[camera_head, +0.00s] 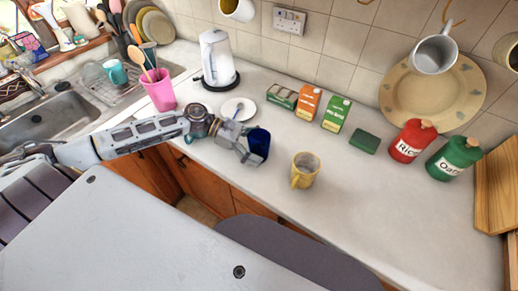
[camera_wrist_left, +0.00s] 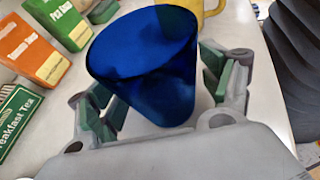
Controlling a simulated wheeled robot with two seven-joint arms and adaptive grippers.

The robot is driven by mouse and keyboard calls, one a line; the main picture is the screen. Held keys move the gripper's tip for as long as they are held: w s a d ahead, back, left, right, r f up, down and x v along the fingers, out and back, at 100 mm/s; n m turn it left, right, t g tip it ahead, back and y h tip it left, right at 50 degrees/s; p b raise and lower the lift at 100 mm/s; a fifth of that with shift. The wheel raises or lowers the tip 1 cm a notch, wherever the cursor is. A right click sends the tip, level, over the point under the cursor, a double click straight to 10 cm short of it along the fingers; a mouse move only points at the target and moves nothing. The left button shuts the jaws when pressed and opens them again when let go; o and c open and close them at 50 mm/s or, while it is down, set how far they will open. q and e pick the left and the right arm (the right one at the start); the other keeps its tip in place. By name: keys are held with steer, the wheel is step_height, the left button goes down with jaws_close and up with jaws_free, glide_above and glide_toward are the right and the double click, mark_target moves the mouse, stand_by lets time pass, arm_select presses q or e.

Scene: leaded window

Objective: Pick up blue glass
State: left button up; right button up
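The blue glass (camera_head: 259,141) is a dark blue, see-through tumbler, wider at its open rim, over the counter in front of the white plate. In the wrist view the glass (camera_wrist_left: 150,60) stands between the green-padded fingers of my left gripper (camera_wrist_left: 160,95). The pads appear to press on it from both sides. In the head view my left gripper (camera_head: 244,146) reaches it from the left. The fingers partly cover the lower glass, so I cannot tell whether its base touches the counter. My right gripper is not in view.
A yellow mug (camera_head: 305,171) stands close right of the glass. A white plate (camera_head: 238,109), kettle (camera_head: 217,58) and pink cup (camera_head: 159,90) are behind and left. Cartons (camera_head: 309,102), a green block (camera_head: 364,141) and red and green canisters (camera_head: 410,141) line the back. The front right counter is clear.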

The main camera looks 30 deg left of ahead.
mark_target(252, 149)
arm_select(q)
steer(key=c, duration=1.1)
steer(key=shift+r, duration=0.3)
steer(key=shift+r, duration=1.45)
steer(key=shift+s+a, duration=0.1)
steer(key=shift+s, duration=0.25)
steer(key=shift+s, duration=0.15)
steer(key=shift+s, duration=0.2)
steer(key=shift+s+a, duration=0.1)
steer(key=shift+s, duration=0.2)
steer(key=shift+s, duration=0.3)
steer(key=shift+s+a, duration=0.1)
steer(key=shift+s, duration=0.45)
